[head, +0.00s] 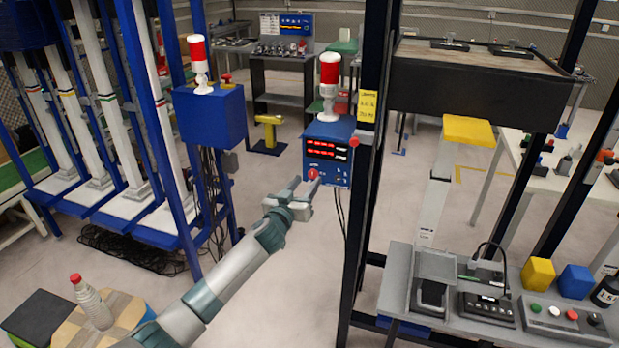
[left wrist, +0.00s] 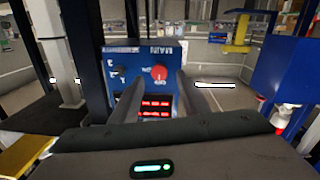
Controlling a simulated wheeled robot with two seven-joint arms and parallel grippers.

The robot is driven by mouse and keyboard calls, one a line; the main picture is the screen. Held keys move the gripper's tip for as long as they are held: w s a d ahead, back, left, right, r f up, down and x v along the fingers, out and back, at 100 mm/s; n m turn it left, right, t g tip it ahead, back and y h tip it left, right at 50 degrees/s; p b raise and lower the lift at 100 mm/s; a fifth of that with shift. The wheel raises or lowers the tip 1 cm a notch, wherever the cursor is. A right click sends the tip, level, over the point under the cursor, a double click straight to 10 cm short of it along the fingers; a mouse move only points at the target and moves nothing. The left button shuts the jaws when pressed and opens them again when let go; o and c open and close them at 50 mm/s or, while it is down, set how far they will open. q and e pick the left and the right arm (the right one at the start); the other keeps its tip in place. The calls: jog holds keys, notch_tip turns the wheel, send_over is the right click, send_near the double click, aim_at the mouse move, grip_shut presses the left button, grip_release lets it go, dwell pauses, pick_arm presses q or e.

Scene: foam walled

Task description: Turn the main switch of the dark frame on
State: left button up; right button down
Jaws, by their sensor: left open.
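The dark frame (head: 367,190) stands right of centre in the head view. A blue control box (head: 342,173) with red lit displays is mounted at its left post. The main switch, a round red knob (head: 313,173), is on the box's lower front. My left gripper (head: 306,187) is just in front of the box, open and empty. In the left wrist view the red knob (left wrist: 159,73) shows beside an inverted "MAIN" label, between the two fingers in the picture. Contact cannot be told. A pale mark shows on the knob, but its setting is unclear. My right gripper is out of view.
A red-and-white beacon (head: 329,75) stands on the box, and a red button (head: 354,141) is on its side. A blue frame (head: 150,120) with another blue box (head: 210,115) stands left. A grey workbench (head: 400,275) is at right.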

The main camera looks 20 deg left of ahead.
aim_at(312, 175)
pick_arm(q)
jog(key=shift+w+d, duration=0.15)
jog(key=shift+w, duration=1.45)
jog(key=c, duration=1.1)
